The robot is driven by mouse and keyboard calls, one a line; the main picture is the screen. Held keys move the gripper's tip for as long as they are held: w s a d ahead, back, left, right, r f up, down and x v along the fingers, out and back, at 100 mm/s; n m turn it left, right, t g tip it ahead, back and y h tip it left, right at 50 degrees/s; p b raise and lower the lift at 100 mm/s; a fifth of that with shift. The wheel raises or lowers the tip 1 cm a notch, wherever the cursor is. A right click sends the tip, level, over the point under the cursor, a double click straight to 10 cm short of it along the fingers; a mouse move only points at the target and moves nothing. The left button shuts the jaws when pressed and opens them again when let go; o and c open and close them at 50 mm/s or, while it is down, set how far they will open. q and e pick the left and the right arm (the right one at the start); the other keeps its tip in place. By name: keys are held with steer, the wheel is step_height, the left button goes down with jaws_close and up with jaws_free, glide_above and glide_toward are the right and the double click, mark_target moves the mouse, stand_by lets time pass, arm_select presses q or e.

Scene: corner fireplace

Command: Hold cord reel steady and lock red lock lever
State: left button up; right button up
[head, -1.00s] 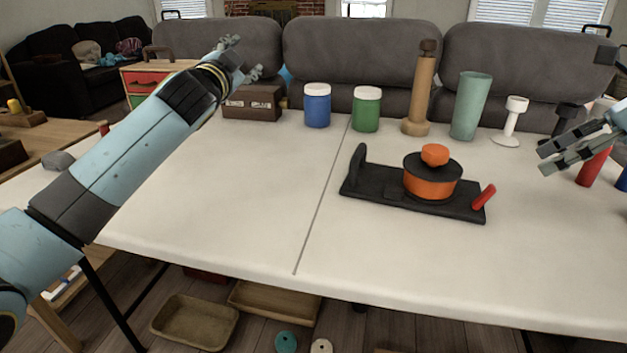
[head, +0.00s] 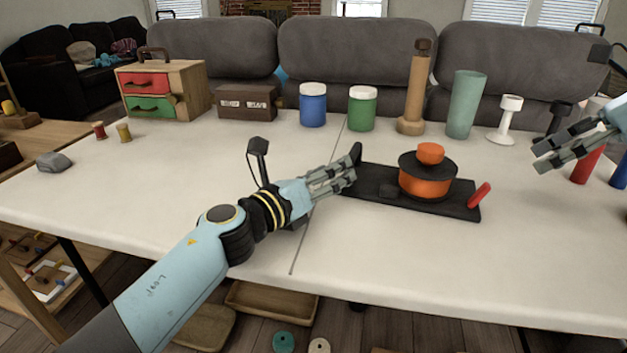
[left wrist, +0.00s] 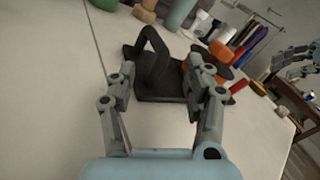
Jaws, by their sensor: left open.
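The cord reel (head: 425,184) is an orange drum with a black top disc and an orange knob. It sits on a black base plate (head: 375,184) on the white table. A black upright handle (head: 356,154) stands at the plate's left end. The red lock lever (head: 479,195) sticks up, tilted, at the plate's right end. My left gripper (head: 342,176) is open beside the handle. In the left wrist view the handle (left wrist: 153,55) shows beyond and between the open fingers (left wrist: 165,85), and the orange reel is partly hidden. My right gripper (head: 545,153) is open and empty at the right.
Blue (head: 313,106) and green (head: 361,108) jars, a wooden post (head: 415,95), a pale green cup (head: 465,105) and a white stand (head: 507,120) line the table's back. Red and blue cylinders stand by my right gripper. The table's left part is mostly clear.

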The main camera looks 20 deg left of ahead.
mark_target(374, 182)
arm_select(q)
steer(key=x, duration=0.6)
steer(key=shift+c, duration=0.4)
jaws_close()
arm_select(e)
steer(key=shift+c, duration=0.6)
steer(key=s+d+n, duration=0.1)
steer(key=d, duration=0.1)
steer(key=d+f+n, duration=0.1)
steer(key=d, duration=0.1)
steer(key=s+d+n, duration=0.1)
steer(key=d, duration=0.1)
steer(key=shift+s+d+f+g+h, duration=0.1)
steer(key=shift+s+f+g+h, duration=0.2)
steer(key=shift+f+h, duration=0.1)
jaws_close()
arm_select(q)
steer(key=shift+f, duration=0.1)
arm_select(e)
steer(key=shift+s+d+n, duration=0.15)
steer(key=shift+n, duration=0.15)
